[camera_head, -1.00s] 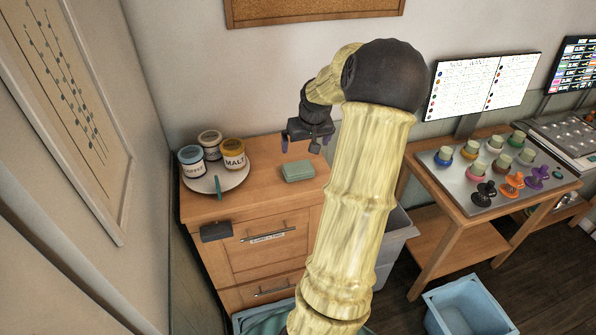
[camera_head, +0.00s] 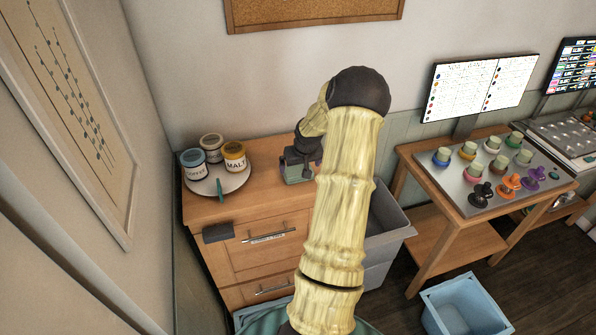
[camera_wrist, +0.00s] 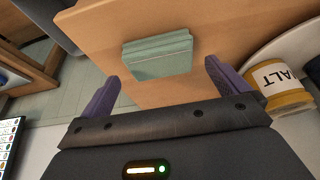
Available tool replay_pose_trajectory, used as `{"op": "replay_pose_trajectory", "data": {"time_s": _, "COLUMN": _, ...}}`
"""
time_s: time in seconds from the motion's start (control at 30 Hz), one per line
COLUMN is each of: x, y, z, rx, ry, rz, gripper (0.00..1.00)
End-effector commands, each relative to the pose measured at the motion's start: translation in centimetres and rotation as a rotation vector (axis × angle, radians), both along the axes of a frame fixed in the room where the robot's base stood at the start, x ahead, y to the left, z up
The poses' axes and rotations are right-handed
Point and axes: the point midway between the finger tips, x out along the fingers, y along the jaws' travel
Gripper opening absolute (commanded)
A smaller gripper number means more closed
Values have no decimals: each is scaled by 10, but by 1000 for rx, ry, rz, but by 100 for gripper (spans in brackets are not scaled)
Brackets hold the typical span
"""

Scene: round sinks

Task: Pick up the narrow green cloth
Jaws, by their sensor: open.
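The green cloth (camera_head: 297,179) is a small folded pale green block lying on the wooden cabinet top, partly hidden by my gripper in the head view. My gripper (camera_head: 298,163) is open and pointing down, just over the cloth. In the wrist view the cloth (camera_wrist: 158,58) lies ahead of the two purple fingers, between their lines and near the cabinet edge. My gripper (camera_wrist: 163,72) is empty there. I cannot tell the exact height gap between fingertips and cloth.
A round tray (camera_head: 236,180) with several jars and a thin green item stands left of the cloth; the MALT jar (camera_head: 234,157) is nearest. A grey bin (camera_head: 381,250) stands right of the cabinet. A side table with colored tools (camera_head: 480,165) is farther right.

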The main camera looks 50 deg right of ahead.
Motion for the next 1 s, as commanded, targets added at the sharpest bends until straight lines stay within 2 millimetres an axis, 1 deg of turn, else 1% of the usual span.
{"op": "replay_pose_trajectory", "data": {"time_s": 0.47, "x": 3, "y": -2, "z": -6, "rx": 0, "ry": 0, "rz": 0, "gripper": 100}}
{"op": "replay_pose_trajectory", "data": {"time_s": 0.63, "x": 10, "y": -6, "z": -19, "rx": 1, "ry": 1, "rz": 1, "gripper": 100}}
{"op": "replay_pose_trajectory", "data": {"time_s": 0.83, "x": 19, "y": -10, "z": -40, "rx": 1, "ry": 0, "rz": 0, "gripper": 100}}
{"op": "replay_pose_trajectory", "data": {"time_s": 1.0, "x": 21, "y": -13, "z": -50, "rx": -1, "ry": 0, "rz": 0, "gripper": 100}}
